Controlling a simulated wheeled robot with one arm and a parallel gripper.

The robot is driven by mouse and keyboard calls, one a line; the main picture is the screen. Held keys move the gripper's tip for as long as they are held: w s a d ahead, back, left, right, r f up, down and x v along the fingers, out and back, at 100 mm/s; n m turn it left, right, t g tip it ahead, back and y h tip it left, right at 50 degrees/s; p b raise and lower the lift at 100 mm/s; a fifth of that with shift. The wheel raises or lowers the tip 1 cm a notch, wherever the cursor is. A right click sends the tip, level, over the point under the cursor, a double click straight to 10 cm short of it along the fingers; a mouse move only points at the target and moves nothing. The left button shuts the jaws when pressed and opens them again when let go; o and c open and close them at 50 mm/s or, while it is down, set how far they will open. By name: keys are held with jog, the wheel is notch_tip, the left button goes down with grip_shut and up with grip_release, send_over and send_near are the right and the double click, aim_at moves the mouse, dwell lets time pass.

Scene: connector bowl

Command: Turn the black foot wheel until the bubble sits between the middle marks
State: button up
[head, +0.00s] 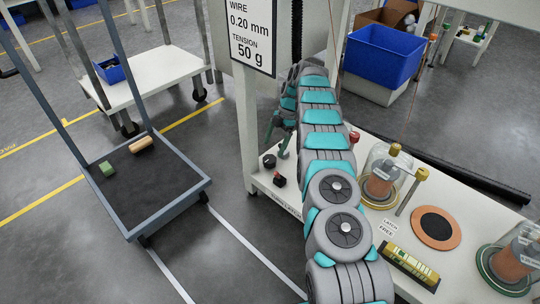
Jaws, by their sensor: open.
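A spirit level with a yellow-green vial (411,265) in a dark holder lies on the white bench at the lower right. Its bubble and marks are too small to read. A round black wheel (269,160) sits at the bench's left edge; it looks like the black foot wheel. My gripper (276,146) is at the far end of my arm, pointing down just above and right of this wheel. I cannot tell whether a finger touches the wheel.
A small black part with red (280,181) stands near the wheel. My arm hides part of the white bench (375,150). A dark cart (140,185) stands left.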

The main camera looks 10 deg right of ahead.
aim_at(270, 159)
jog(key=x, duration=0.5)
jog(key=shift+s+f, duration=0.2)
jog(key=shift+f, duration=0.05)
jog(key=c, duration=1.4)
